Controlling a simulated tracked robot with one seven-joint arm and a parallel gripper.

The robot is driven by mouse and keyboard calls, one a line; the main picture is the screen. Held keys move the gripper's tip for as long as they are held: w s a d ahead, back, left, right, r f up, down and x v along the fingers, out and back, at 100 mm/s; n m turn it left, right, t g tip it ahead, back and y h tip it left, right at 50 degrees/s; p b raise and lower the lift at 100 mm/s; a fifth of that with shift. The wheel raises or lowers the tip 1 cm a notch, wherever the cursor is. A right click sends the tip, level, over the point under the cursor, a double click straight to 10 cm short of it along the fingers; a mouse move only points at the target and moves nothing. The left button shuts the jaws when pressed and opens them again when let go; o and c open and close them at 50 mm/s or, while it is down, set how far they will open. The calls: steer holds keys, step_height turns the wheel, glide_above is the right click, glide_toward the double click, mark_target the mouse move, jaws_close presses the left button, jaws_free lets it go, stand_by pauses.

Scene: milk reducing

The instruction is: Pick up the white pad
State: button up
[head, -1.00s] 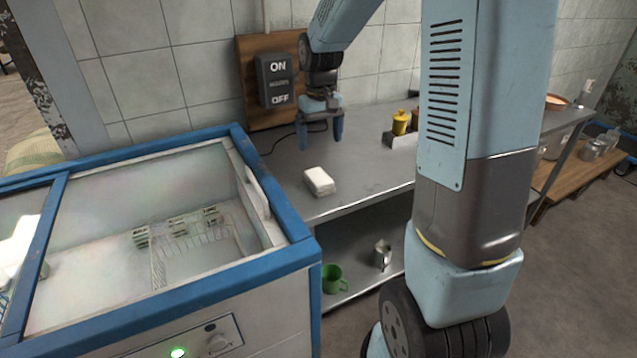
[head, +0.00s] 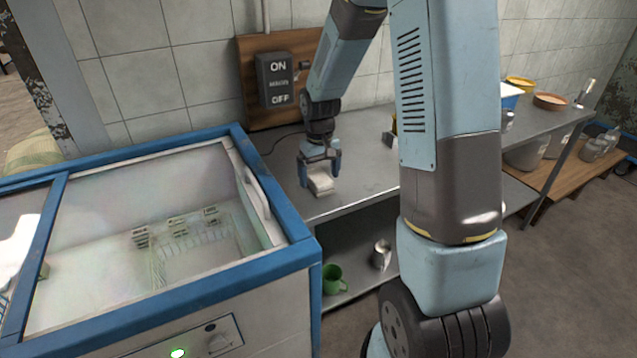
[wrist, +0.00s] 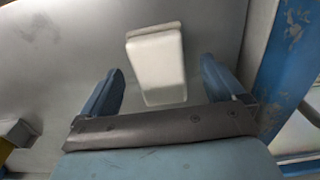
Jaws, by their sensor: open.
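The white pad (head: 321,185) lies on the grey metal counter, close to its front edge and near the freezer. My gripper (head: 319,172) is open just above the pad, pointing down, with one finger on each side of it in the head view. In the wrist view the white pad (wrist: 157,64) lies ahead of and partly between my two open fingers (wrist: 162,88). Its near end reaches between the fingertips. I cannot tell how much height is left between the fingertips and the counter.
A blue-edged chest freezer (head: 283,215) with a glass top stands left of the counter (head: 365,160). An ON/OFF switch box (head: 277,80) is on the wall behind. A green mug (head: 333,279) and a metal jug (head: 381,255) stand on the lower shelf. Containers stand farther right.

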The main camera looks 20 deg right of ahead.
steer(key=shift+f, duration=0.9)
steer(key=c, duration=1.3)
steer(key=shift+o, duration=0.2)
steer(key=shift+r, duration=0.3)
step_height(320, 180, up, 2)
steer(key=shift+r, duration=0.15)
steer(key=s+r, duration=1)
steer(key=s, duration=0.4)
steer(key=shift+d, duration=0.3)
